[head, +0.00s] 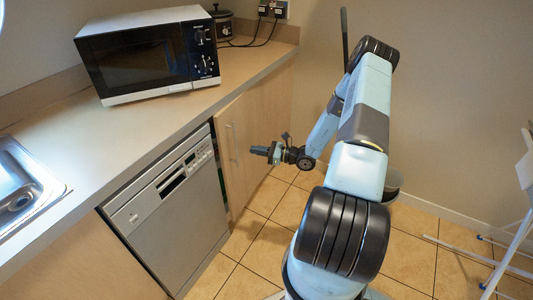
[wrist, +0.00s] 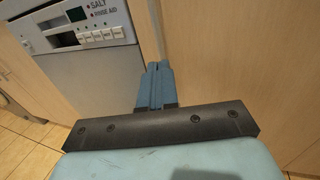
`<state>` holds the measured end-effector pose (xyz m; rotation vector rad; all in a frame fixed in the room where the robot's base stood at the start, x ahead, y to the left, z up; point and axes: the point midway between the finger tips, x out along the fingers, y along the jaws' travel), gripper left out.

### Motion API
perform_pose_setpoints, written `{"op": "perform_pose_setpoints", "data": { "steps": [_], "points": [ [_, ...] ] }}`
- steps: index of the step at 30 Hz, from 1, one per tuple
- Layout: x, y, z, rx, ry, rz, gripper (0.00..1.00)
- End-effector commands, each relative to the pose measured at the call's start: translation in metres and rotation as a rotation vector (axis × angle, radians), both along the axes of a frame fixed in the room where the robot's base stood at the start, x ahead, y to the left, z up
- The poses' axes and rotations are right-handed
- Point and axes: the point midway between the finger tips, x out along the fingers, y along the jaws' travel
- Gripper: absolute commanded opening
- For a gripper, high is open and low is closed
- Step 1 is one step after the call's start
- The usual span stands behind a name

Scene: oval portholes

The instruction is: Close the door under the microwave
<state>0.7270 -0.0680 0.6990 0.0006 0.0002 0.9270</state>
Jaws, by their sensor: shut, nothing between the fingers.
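The light wooden door (head: 253,125) is under the counter, below the microwave (head: 150,55). It has a vertical bar handle near its left edge. It looks slightly ajar, with a thin dark gap along its left side by the dishwasher. My gripper (head: 262,151) is shut and empty, pointing left in front of the door, right of the handle in the picture. In the wrist view the closed fingers (wrist: 156,85) point towards pale wooden panels (wrist: 235,60), with the dishwasher to the left. I cannot tell whether the fingers touch the wood.
The grey dishwasher (head: 172,205) stands left of the door. The counter (head: 110,135) holds the microwave and a dark pot (head: 222,22), with a steel sink (head: 25,190) at the left. Tiled floor (head: 245,250) lies in front. A white folding frame (head: 510,240) stands at the far right.

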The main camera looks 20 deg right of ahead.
Motion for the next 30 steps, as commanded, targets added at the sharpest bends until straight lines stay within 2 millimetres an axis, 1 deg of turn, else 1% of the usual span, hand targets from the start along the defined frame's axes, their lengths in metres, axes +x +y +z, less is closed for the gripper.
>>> {"op": "perform_pose_setpoints", "data": {
  "steps": [1, 6, 12, 26, 30],
  "points": [
    [0.005, 0.008, 0.0, 0.0, 0.0, 0.002, 0.0],
    [0.02, 0.028, 0.0, 0.0, 0.0, 0.002, 0.0],
    [0.03, 0.041, 0.0, 0.0, 0.0, 0.001, 0.0],
    [0.033, 0.043, 0.0, 0.0, 0.0, 0.0, 0.0],
    [0.037, 0.041, 0.0, -0.001, 0.0, -0.009, 0.0]
  ]
}}
